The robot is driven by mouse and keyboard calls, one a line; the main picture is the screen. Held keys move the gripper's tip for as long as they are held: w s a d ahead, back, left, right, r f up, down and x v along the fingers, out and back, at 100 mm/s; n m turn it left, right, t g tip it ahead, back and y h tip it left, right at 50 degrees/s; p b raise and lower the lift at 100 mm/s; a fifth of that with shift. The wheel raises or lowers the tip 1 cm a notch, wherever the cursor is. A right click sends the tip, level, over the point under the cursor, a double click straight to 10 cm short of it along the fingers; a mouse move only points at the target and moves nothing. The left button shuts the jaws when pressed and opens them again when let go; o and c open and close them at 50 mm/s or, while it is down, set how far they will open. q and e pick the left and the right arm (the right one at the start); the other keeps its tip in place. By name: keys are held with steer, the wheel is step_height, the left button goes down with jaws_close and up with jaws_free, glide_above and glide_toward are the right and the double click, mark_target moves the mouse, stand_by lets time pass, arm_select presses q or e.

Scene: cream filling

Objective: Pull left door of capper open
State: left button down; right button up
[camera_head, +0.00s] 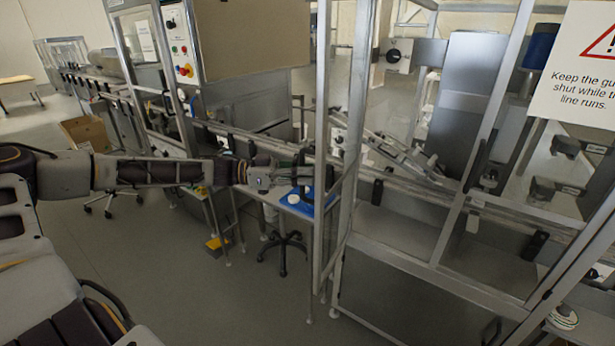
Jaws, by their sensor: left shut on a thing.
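The left door of the capper (321,115) is a tall metal-framed clear panel, seen nearly edge-on and standing swung out from the guard frame. My left gripper (299,175) reaches in from the left at mid-height. It is shut on the door's dark upright handle (301,160), on the door's left side. The fingers partly hide the handle. My right gripper is not in view.
The capper's guard frame (352,215) and lower steel panel fill the right side, with a warning sign (580,62) at upper right. A conveyor line runs behind. A small table with a blue item (312,203) and a stool (283,245) stand behind the gripper. Floor at lower middle is clear.

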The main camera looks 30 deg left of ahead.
arm_select(q)
steer(key=shift+s+f, duration=0.1)
steer(key=shift+f, duration=0.15)
steer(key=c, duration=1.7)
jaws_free()
steer(key=shift+c, duration=0.2)
steer(key=shift+a+r, duration=0.15)
steer(key=shift+a, duration=0.1)
steer(key=shift+v, duration=5.95)
